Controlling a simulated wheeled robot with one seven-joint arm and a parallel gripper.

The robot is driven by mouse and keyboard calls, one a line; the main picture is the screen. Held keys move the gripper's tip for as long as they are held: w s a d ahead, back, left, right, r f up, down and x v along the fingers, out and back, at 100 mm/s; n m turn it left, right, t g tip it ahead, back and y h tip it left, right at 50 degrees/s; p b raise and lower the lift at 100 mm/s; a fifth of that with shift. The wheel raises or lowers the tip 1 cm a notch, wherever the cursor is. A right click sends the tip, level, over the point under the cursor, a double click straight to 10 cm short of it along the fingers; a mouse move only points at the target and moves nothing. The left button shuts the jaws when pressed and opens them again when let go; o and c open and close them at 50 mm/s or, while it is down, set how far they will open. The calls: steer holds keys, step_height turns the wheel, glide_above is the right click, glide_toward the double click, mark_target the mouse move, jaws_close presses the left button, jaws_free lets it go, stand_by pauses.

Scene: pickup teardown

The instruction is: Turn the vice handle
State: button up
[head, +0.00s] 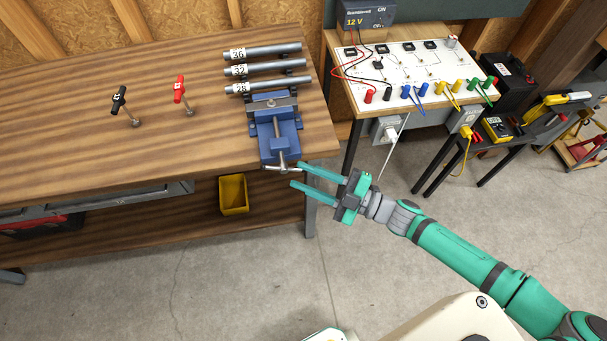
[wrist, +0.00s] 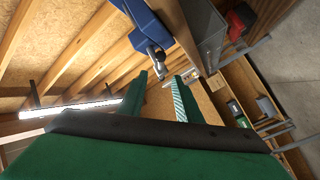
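The blue vice (head: 278,128) is mounted at the right front corner of the wooden workbench. Its metal handle (head: 284,168) is a thin bar across the screw end, sticking out past the bench's front edge. My gripper (head: 297,175) is open, its two green fingers pointing left at the handle's right end. One fingertip appears very close to the bar; contact cannot be told. In the wrist view, the vice (wrist: 146,24) and its metal screw end (wrist: 156,52) lie just beyond the open fingers of my gripper (wrist: 160,77).
Three labelled metal tubes (head: 263,68) lie behind the vice. Black (head: 118,99) and red (head: 179,88) T-handled tools stand on the workbench (head: 60,120). A yellow bin (head: 233,195) sits below. A table with a circuit board (head: 405,75) stands right. The floor in front is clear.

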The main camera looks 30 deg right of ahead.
steer(key=s+a+f+m+h, duration=0.2)
steer(key=s+f+m, duration=0.1)
steer(key=s, duration=0.3)
steer(key=s+a+f+m+t+h, duration=0.1)
steer(key=s+a+f+m+h, duration=0.1)
steer(key=s+f+m+h, duration=0.3)
steer(key=s+a+f, duration=0.2)
steer(key=s, duration=0.5)
steer(key=s+a+r+m+h, duration=0.1)
steer(key=s+a+m+h, duration=0.1)
steer(key=a+m, duration=0.2)
steer(key=s+a+r+m+h, duration=0.1)
steer(key=s+a+m+h, duration=0.1)
steer(key=a+m, duration=0.3)
steer(key=a+h, duration=0.1)
steer(key=a, duration=0.2)
steer(key=shift+s+a+r, duration=0.2)
steer(key=shift+s+a, duration=0.1)
steer(key=shift+a, duration=0.1)
